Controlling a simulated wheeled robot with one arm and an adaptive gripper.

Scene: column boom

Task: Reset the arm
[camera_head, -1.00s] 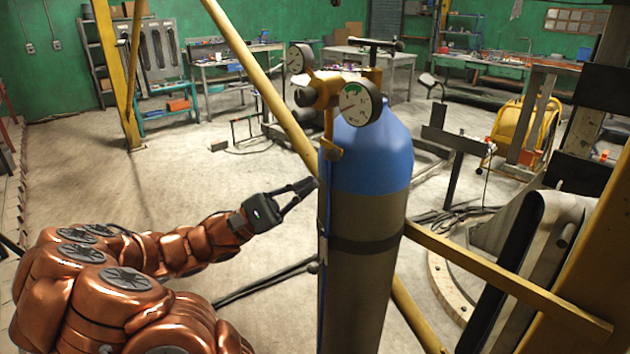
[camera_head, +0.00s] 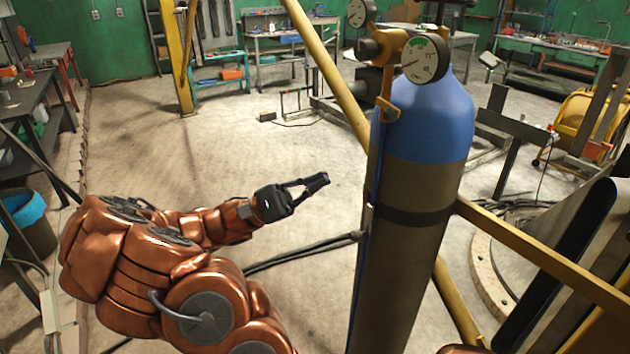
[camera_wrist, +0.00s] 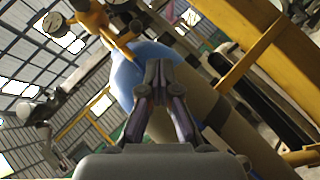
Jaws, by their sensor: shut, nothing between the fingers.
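My copper-coloured arm (camera_head: 200,280) reaches from the lower left of the head view towards the middle. My gripper (camera_head: 322,181) is at its end, shut and empty, held in the air to the left of a gas cylinder (camera_head: 405,190). A gap shows between the fingertips and the cylinder in the head view. In the wrist view my gripper (camera_wrist: 158,72) points up the picture, its fingertips together, with the blue-topped cylinder (camera_wrist: 145,62) behind them.
The cylinder carries yellow fittings and a pressure gauge (camera_head: 425,58). A yellow diagonal bar (camera_head: 335,80) and a yellow beam (camera_head: 540,250) pass close by it. Workbenches (camera_head: 290,35) stand at the back. Open floor (camera_head: 220,150) lies left of the cylinder.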

